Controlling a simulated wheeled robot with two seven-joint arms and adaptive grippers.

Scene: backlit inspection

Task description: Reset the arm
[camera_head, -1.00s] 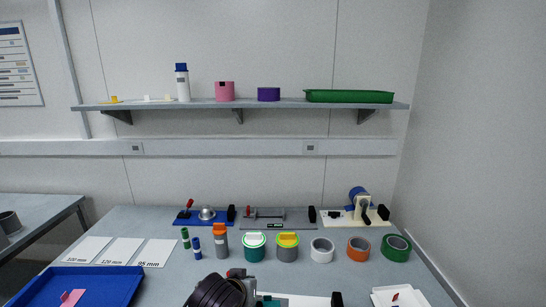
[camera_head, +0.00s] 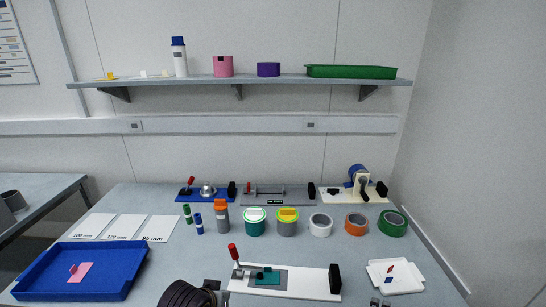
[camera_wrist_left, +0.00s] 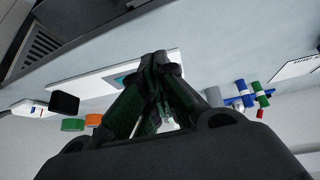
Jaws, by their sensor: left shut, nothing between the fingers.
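My left arm shows at the bottom of the head view, with the ribbed black wrist and a part of the left gripper (camera_head: 212,286) at the left end of a white fixture (camera_head: 310,284) with a red-handled clamp and a teal pad. In the left wrist view the left gripper (camera_wrist_left: 160,62) has its fingertips together, with nothing between them. The white fixture (camera_wrist_left: 85,80) lies beyond the fingers in that view. A small dark piece at the bottom edge of the head view may be my right gripper (camera_head: 380,303); its jaws cannot be made out.
A blue tray (camera_head: 60,290) with a pink piece stands at left. White cards (camera_head: 125,227), tape rolls (camera_head: 356,224), canisters and fixtures fill the back of the table. A white tray (camera_head: 405,285) is at right. A shelf (camera_head: 240,80) crosses the wall.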

